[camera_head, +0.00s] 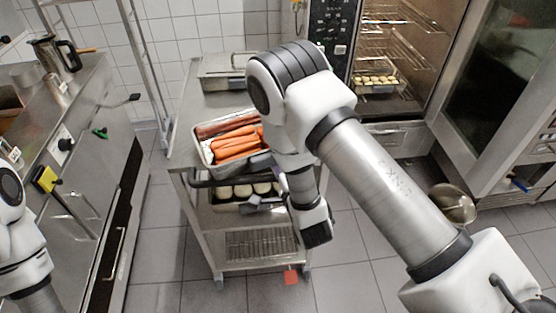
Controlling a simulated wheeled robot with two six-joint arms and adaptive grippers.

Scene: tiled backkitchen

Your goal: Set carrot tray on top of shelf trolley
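The carrot tray (205,154) is a shallow metal tray of orange carrots, darker at the back. It appears at the front of the shelf trolley's top (186,110), slightly angled. I cannot tell if it rests flat. My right arm crosses in front and hides the tray's right end. My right gripper (262,206) is below and right of the tray, at the trolley's front, partly hidden by its own wrist; its finger opening is unclear. My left arm shows at the left edge, with its gripper out of view.
A lidded metal pan (222,72) stands at the back of the trolley top. A tray of pale round items (225,190) is on a lower level. An open oven (395,50) stands behind right, a counter (85,95) left. A metal bowl (455,205) is at right.

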